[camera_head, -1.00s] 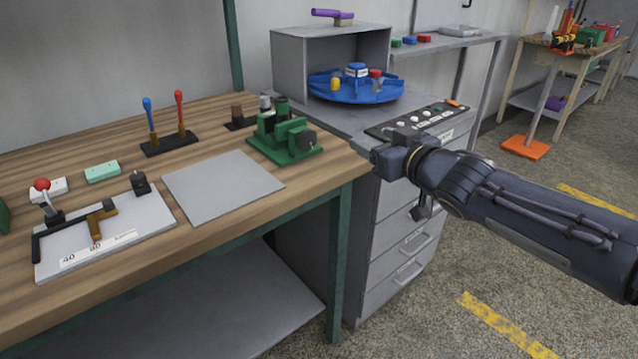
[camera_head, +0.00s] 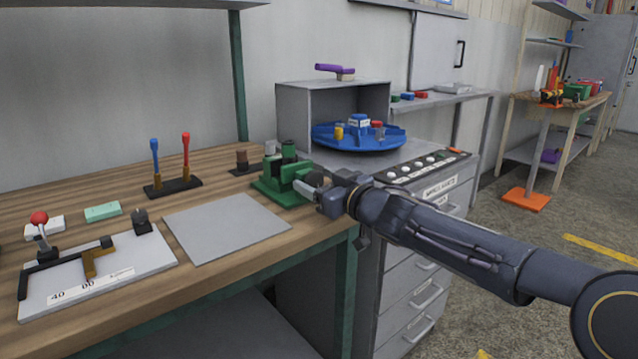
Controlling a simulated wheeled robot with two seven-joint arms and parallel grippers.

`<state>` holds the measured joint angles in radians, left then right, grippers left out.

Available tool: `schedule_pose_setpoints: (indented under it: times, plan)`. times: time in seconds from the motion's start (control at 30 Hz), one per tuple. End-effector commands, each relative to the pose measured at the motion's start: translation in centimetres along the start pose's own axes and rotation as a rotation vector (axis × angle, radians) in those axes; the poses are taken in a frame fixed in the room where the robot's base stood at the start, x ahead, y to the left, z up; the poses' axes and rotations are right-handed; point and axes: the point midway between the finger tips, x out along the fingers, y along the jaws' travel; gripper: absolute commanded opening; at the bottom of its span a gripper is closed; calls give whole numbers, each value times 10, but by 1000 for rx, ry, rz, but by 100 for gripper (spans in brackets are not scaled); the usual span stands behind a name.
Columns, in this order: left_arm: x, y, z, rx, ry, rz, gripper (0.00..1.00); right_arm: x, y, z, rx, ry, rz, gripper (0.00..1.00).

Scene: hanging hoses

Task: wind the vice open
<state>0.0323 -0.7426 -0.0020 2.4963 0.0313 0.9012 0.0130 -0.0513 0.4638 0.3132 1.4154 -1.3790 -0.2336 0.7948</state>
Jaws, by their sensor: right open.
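The green vice (camera_head: 275,186) stands near the right end of the wooden workbench (camera_head: 120,165). My right arm comes in from the right, and my right gripper (camera_head: 312,192) is at the near right side of the vice, where the vice's handle end was visible. The gripper is open; its fingers are close to the vice or around its handle end, and I cannot tell whether they touch it. The gripper hides the vice's right end. My left gripper is not in view.
A grey plate (camera_head: 225,228) lies left of the vice. A white board with a red-knobbed lever (camera_head: 40,222) and two upright levers on a black base (camera_head: 172,186) are further left. A grey drawer cabinet (camera_head: 400,290) with a blue turntable (camera_head: 357,142) stands right of the bench.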

Motion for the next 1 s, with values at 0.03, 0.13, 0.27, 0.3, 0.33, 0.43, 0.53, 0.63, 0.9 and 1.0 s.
schedule_pose_setpoints:
  times: [0.03, 0.13, 0.27, 0.3, 0.33, 0.43, 0.53, 0.63, 0.9, 1.0]
  plan:
    - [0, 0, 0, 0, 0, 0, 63, 0, 0, 0, 0, 0, 0, 63]
    - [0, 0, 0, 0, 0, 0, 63, 0, 0, 0, 0, 0, 0, 63]
    - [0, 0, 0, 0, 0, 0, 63, 0, 0, 0, 0, 0, 0, 49]
    - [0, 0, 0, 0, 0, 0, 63, 0, 0, 0, 0, 0, 0, 44]
    - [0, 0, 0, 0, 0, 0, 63, 0, 0, 0, 0, 0, 0, 40]
    - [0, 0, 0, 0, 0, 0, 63, 0, 0, 0, 0, 0, 0, 27]
    - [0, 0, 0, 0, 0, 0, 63, 0, 0, 0, 0, 0, 0, 18]
    - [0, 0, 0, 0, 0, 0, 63, 0, 0, 0, -4, 0, 0, 18]
    - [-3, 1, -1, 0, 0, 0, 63, 0, 0, 0, -90, -2, 1, 18]
    - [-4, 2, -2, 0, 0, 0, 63, 0, -1, 0, -154, -2, 0, 18]
